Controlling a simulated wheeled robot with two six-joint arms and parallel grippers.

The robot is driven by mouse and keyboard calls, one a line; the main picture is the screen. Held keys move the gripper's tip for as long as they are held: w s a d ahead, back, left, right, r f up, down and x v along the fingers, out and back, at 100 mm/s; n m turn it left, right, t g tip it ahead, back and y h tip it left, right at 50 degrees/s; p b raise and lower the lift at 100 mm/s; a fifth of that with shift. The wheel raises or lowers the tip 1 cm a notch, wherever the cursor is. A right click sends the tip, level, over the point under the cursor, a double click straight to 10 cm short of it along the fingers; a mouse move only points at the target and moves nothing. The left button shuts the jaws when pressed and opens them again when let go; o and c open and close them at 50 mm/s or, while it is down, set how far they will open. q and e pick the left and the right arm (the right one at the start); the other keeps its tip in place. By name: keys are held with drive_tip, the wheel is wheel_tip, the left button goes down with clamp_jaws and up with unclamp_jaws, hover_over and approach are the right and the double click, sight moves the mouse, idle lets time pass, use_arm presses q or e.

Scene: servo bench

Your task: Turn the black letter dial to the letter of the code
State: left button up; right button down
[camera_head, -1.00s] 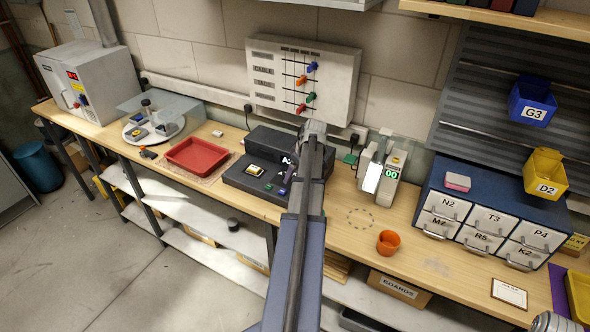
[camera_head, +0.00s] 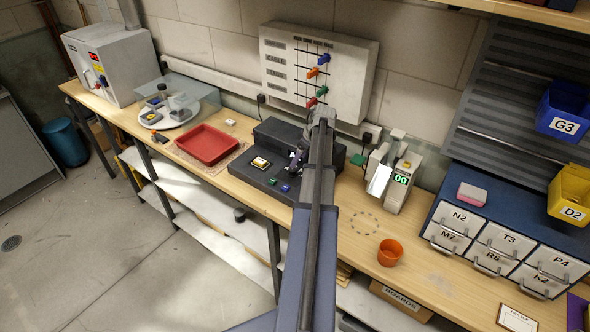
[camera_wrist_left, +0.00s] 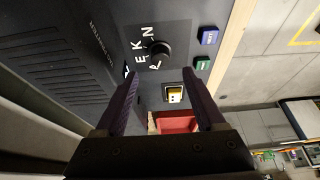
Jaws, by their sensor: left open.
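The black letter dial (camera_wrist_left: 159,50) shows in the left wrist view as a round knob on the dark console's top, with white letters such as K, N and E around it. My left gripper (camera_wrist_left: 163,102) is open, its two purple fingers apart and nothing between them. The dial lies beyond the fingertips, apart from them. In the head view my left gripper (camera_head: 299,161) is over the console (camera_head: 263,170), partly behind my own arm, and the dial is mostly hidden there. I cannot tell which letter the dial points to. My right gripper is out of view.
A blue button (camera_wrist_left: 207,36) and a green button (camera_wrist_left: 202,63) sit beside the dial. A yellow-and-white piece (camera_wrist_left: 174,94) is on the console. A red tray (camera_head: 207,145) lies left, a device reading 00 (camera_head: 401,180) and an orange cup (camera_head: 389,252) right.

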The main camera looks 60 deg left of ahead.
sight(294, 170)
use_arm(q)
drive_tip(key=b+x, duration=0.5)
drive_tip(key=x, duration=0.1)
drive_tip(key=shift+s+a+f, duration=0.1)
drive_tip(key=shift+s+f, duration=0.05)
drive_tip(key=shift+f, duration=0.15)
clamp_jaws()
idle(0.4)
